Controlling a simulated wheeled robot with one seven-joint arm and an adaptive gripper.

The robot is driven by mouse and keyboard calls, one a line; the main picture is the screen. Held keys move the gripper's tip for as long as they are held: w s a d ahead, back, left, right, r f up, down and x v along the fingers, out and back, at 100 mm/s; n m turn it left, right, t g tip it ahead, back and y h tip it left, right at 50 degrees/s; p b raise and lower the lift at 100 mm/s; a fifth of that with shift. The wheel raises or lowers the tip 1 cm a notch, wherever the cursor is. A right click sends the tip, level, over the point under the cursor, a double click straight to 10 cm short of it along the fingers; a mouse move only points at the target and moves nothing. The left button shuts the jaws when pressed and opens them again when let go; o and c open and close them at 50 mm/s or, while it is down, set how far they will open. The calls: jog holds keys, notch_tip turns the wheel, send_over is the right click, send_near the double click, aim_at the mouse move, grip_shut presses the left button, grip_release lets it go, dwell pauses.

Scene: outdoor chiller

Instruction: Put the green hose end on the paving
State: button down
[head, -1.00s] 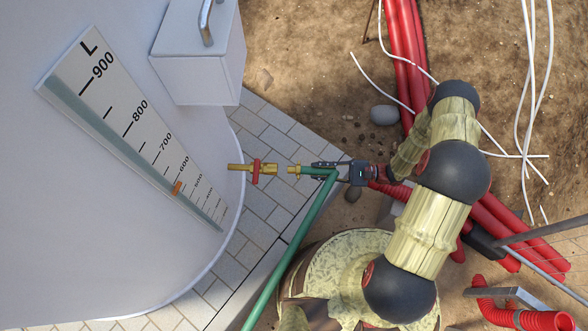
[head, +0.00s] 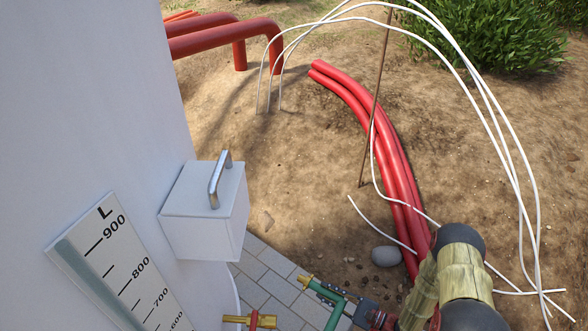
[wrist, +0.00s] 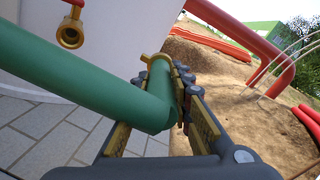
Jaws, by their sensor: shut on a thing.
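The green hose end (head: 336,316) with its brass fitting (head: 305,281) is in my gripper (head: 328,294), at the bottom of the head view. In the wrist view the green hose end (wrist: 161,95) lies between the jaws of my gripper (wrist: 160,110), which are shut on it. The hose runs off to the left there. The grey block paving (head: 266,272) lies below, beside the white tank; it also shows in the wrist view (wrist: 45,135). The held hose end is above the paving and apart from the brass tap.
The brass tap with red handle (head: 250,320) sticks out of the white tank (head: 95,100). A white box (head: 205,215) with a metal handle is on the tank. Red pipes (head: 385,150), white cables (head: 500,130), a thin rod (head: 375,110) and a grey stone (head: 386,256) are on the bare soil.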

jog(key=shift+w+d+r+m+t+h+p, duration=0.45)
jog(key=shift+w+d+r+m+t+h, duration=1.7)
jog(key=shift+r, duration=1.8)
jog(key=shift+w+d+r+m+t+h+p, duration=0.45)
jog(key=shift+w+d+r+m+t+h, duration=1.1)
jog(key=shift+w+d+r+h, duration=1.7)
jog(key=a+r+m, duration=0.1)
jog(key=a+r, duration=0.2)
jog(key=r, duration=1.2)
jog(key=shift+w+r+t+y, duration=0.2)
jog(key=shift+r+t+y, duration=0.1)
